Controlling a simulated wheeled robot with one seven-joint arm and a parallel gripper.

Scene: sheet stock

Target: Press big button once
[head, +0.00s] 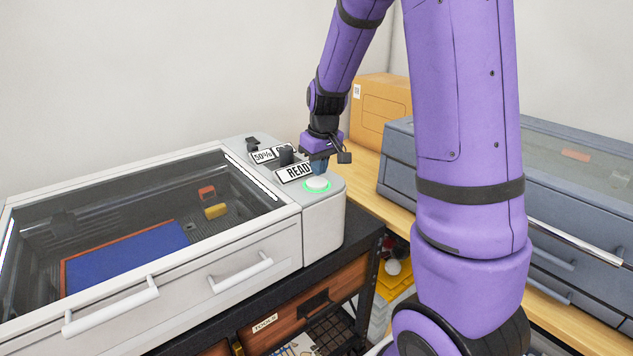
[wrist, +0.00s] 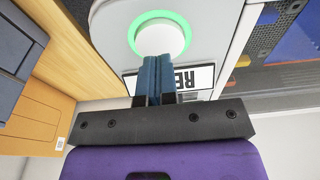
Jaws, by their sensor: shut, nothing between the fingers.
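The big button (head: 317,184) is a round white button with a lit green ring, on the right end panel of a white machine (head: 323,232). It also shows in the wrist view (wrist: 160,38). My gripper (head: 319,170) is shut and empty, with its blue fingers together. In the wrist view my gripper (wrist: 157,58) has its fingertips right at the button's lower edge, overlapping it in the picture. I cannot tell whether they touch it. A label reading "READ", partly hidden by my gripper, lies beside the button (head: 294,172).
The machine has a clear lid with a blue sheet (head: 125,255) inside and two front handles (head: 240,272). A "50%" label and dark knobs sit behind the button. A cardboard box (head: 378,110) and a grey-blue cabinet (head: 560,170) stand to the right.

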